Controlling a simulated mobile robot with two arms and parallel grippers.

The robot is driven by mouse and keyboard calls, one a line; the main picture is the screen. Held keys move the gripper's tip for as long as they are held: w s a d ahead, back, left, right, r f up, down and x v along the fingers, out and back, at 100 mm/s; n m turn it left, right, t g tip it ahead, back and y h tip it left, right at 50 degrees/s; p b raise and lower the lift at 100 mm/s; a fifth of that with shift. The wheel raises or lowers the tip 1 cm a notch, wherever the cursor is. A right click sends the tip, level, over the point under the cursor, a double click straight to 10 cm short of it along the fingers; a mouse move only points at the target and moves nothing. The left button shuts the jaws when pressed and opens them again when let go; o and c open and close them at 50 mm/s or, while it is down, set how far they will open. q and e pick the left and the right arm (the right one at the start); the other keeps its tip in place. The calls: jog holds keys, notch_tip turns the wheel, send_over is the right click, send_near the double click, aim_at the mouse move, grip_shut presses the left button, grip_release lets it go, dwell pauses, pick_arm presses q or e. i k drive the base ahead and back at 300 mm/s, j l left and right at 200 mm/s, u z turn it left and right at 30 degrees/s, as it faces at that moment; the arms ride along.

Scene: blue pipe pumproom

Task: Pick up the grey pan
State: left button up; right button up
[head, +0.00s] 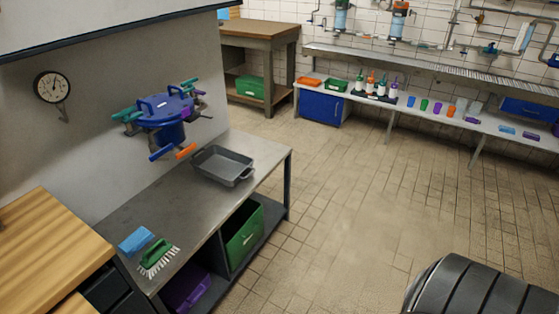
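The grey pan (223,165) sits on the far right part of a grey metal bench (188,192) against the left wall. It is rectangular, with raised sides, and looks empty and upright. Nothing touches it from above. Neither of my grippers shows in the head view. A black ribbed part at the bottom right looks like part of my own body.
A green brush (157,255) and a blue block (136,240) lie at the bench's near end. A blue wall fitting (165,112) with coloured handles juts out behind the pan. A wooden counter (45,250) adjoins at left. The tiled floor (350,200) is clear.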

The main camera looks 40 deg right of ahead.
aim_at(226, 167)
jog(key=z, duration=0.85)
jog(key=u, duration=0.25)
jog(key=i+l+u, duration=0.1)
jog(key=u, duration=0.25)
jog(key=i+l+u, duration=0.1)
jog(key=l+u, duration=0.45)
jog(key=u, duration=0.2)
jog(key=i+l+u, duration=0.1)
jog(key=l+u, duration=0.3)
jog(key=l, duration=1)
jog(key=k+l+u, duration=0.15)
jog(key=l+u, duration=0.2)
jog(key=l, duration=1.65)
jog(key=k+l, duration=0.15)
jog(key=l, duration=1.05)
jog(key=k+l, duration=0.1)
jog(key=l, duration=0.5)
